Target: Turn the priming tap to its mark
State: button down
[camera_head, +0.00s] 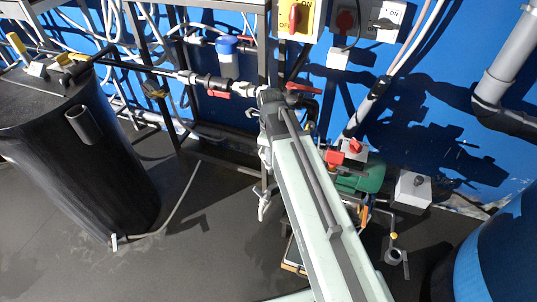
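Several taps show, and I cannot tell for sure which is the priming tap. A red-handled tap (303,89) is on the right, just beside the far end of my arm. Its handle lies roughly level, and no mark can be read on it. Another red handle (218,94) sits under the pale pipe fitting to the left. My pale arm reaches up from the bottom edge to the middle of the picture. My gripper's fingers cannot be clearly made out at the arm's far end, so its opening and any contact with a tap are unclear.
A black tank (90,160) stands at the left with yellow-handled fittings on top. A green pump (362,175) sits right of my arm. Switch boxes (300,17) hang on the blue wall. A blue drum (505,255) fills the lower right. Floor between tank and arm is mostly clear.

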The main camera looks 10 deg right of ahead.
jog(key=shift+w, duration=0.15)
jog(key=c, duration=1.5)
grip_release()
notch_tip(320, 180, up, 8)
jog(key=p, duration=0.7)
jog(key=shift+f+p, duration=0.1)
jog(key=shift+p, duration=0.3)
